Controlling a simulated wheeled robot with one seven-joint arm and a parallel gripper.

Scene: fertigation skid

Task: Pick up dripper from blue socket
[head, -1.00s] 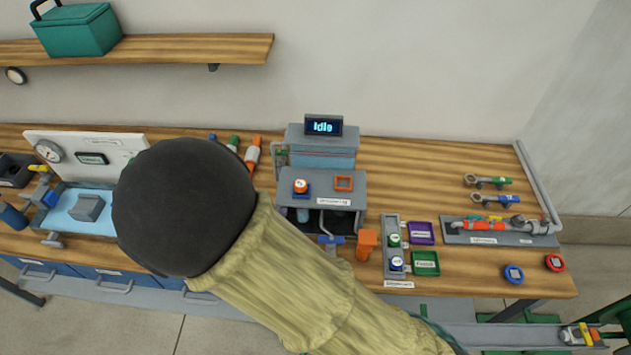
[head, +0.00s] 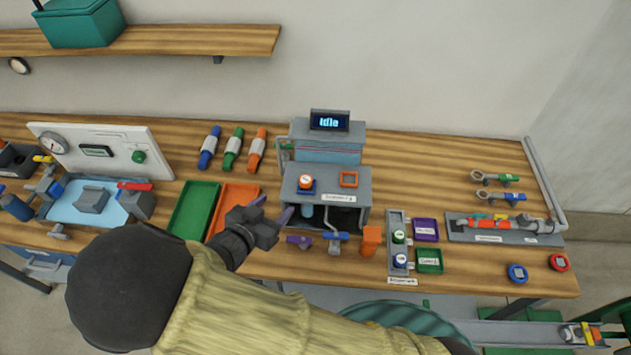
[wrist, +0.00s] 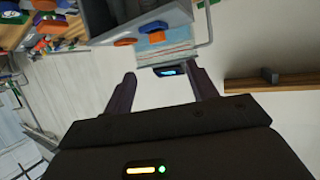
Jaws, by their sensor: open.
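The dripper (head: 305,181), with a white top and orange body, sits in the blue socket (head: 306,191) on top of the grey machine (head: 327,200). An empty orange socket (head: 349,179) is to its right. My gripper (head: 273,208) is open and empty, to the left of the machine's front and apart from the dripper. In the wrist view, the gripper's two dark fingers (wrist: 160,88) are spread. A blue part (wrist: 153,27) and orange parts show beyond them on the machine; I cannot clearly make out the dripper there.
A display (head: 329,121) reading "Idle" stands behind the sockets. Green (head: 193,211) and orange (head: 233,209) trays lie left of the machine. A rack (head: 396,220) holds two similar capped pieces at right.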

